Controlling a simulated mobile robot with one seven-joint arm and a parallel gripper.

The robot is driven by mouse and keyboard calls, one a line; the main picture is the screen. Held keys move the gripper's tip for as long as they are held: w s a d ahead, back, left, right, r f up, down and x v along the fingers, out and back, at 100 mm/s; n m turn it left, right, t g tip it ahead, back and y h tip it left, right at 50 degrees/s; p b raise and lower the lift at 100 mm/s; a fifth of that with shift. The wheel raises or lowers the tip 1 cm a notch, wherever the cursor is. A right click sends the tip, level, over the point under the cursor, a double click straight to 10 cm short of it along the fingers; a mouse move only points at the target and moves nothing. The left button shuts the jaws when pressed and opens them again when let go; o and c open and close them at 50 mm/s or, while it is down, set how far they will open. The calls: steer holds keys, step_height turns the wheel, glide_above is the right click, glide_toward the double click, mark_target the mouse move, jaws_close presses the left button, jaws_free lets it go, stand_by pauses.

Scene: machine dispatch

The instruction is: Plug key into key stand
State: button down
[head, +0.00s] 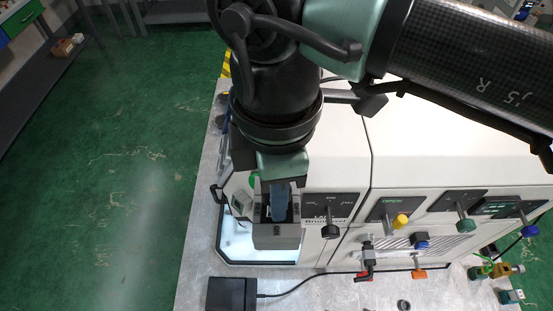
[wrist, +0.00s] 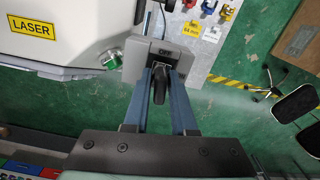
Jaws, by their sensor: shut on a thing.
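The key stand is a grey block (wrist: 136,62) in the wrist view, with a dark slot area at its middle. It also shows in the head view (head: 277,237), at the left front of the white machine. A black key (wrist: 159,88) with a rounded head is between the two blue-grey fingers of my gripper (wrist: 161,74). My gripper is shut on it, right at the stand. In the head view my gripper (head: 280,200) points down over the stand and hides the key. The key's tip is hidden, so I cannot tell how deep it sits in the stand.
The white machine (head: 430,125) fills the right side, with several coloured knobs on its front. A black box (head: 231,294) with a cable lies on the grey table (head: 195,270) in front. Green floor is open to the left.

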step_height(320, 180, up, 18)
steer(key=p, duration=0.9)
